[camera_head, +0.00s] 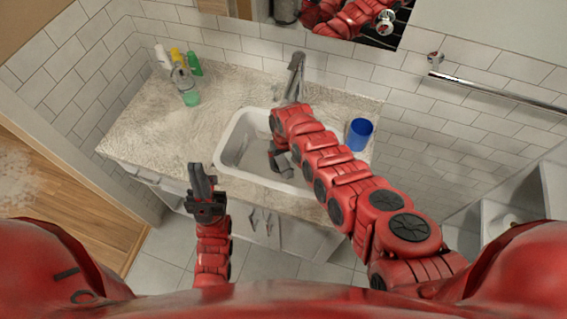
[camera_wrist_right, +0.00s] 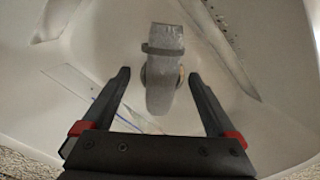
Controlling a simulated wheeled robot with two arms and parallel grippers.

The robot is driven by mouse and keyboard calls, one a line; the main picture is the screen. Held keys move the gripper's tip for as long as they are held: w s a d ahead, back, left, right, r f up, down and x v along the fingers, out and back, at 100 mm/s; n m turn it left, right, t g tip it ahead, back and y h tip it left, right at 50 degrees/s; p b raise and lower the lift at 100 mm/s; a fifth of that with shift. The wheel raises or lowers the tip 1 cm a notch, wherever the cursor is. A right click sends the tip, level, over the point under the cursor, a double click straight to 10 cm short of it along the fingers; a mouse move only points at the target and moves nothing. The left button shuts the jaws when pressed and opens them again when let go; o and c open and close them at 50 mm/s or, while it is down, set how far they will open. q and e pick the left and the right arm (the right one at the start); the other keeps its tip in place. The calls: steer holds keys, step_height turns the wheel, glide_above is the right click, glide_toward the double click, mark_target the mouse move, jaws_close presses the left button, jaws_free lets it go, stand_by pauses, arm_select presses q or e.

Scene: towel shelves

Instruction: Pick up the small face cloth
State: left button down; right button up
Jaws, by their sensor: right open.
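No clearly recognisable face cloth shows in the head view. In the right wrist view a pale flat piece with a thin blue line (camera_wrist_right: 72,84) lies in the white basin, left of my fingers; I cannot tell whether it is the face cloth. My right gripper (camera_head: 283,160) reaches down into the sink (camera_head: 232,140), partly hidden by its own arm. In the right wrist view my right gripper (camera_wrist_right: 158,73) is open, with nothing held between its fingers. My left gripper (camera_head: 201,180) points up in front of the counter's front edge, apart from the sink; its jaw gap is unclear.
The faucet (camera_head: 295,78) stands behind the sink and shows between my fingers in the wrist view (camera_wrist_right: 163,65). A blue cup (camera_head: 359,134) stands right of the sink. Several bottles, including a green one (camera_head: 194,64), stand at the back left. The counter's left part (camera_head: 150,120) is clear.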

jaws_close()
stand_by(0.4)
steer(key=shift+r, duration=0.1)
